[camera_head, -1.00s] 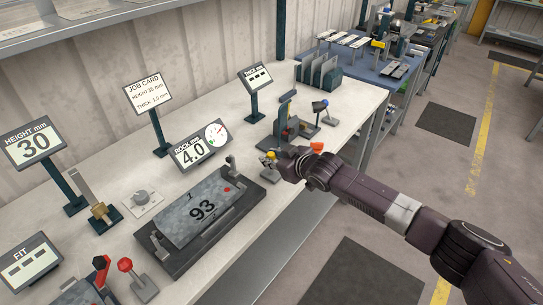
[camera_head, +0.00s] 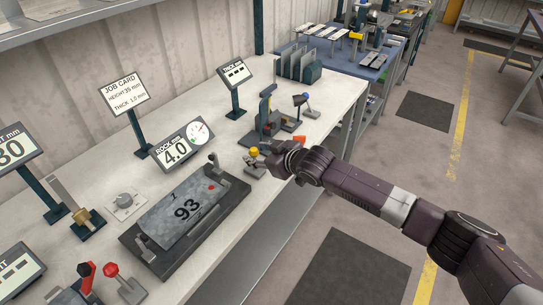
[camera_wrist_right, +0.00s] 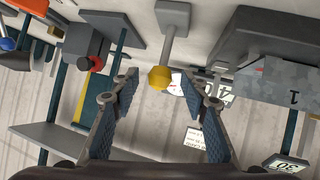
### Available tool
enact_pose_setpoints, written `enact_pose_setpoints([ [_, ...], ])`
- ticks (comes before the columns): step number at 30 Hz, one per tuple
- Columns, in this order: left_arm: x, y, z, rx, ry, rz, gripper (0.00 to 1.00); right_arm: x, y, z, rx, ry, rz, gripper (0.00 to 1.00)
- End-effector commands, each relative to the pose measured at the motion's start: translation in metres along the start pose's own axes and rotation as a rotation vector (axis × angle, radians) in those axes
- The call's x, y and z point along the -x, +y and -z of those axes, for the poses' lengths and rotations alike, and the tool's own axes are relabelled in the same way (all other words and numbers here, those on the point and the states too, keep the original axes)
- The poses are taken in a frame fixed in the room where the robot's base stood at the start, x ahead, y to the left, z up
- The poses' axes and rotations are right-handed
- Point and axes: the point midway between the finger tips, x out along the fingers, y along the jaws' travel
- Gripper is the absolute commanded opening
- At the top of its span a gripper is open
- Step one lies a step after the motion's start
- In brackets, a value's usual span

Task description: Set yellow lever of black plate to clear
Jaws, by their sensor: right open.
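The yellow lever (camera_head: 254,151) has a round knob on a rod and stands at the far right end of the black plate (camera_head: 212,224). The rod leads up to a grey base (camera_wrist_right: 172,14). My left gripper is out of view.
Small tools and an orange piece (camera_head: 299,140) lie beyond my right gripper. Red-knobbed levers (camera_head: 110,270) are at the near left. The floor right of the bench is free.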

Motion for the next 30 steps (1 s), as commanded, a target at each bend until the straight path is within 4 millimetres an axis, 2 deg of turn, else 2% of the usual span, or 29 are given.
enact_pose_setpoints([
  [9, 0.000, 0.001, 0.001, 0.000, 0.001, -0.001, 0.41, 0.053, 0.000, -0.001, 0.001, -0.001, 0.000, 0.41],
  [15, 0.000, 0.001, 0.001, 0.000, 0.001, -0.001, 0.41, 0.080, 0.000, -0.001, 0.000, 0.000, 0.000, 0.41],
  [21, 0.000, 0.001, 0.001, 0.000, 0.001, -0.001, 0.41, 0.092, 0.000, -0.001, 0.000, -0.001, 0.000, 0.41],
  [30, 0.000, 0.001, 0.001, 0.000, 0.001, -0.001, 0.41, 0.093, 0.000, -0.001, 0.000, -0.001, 0.000, 0.41],
])
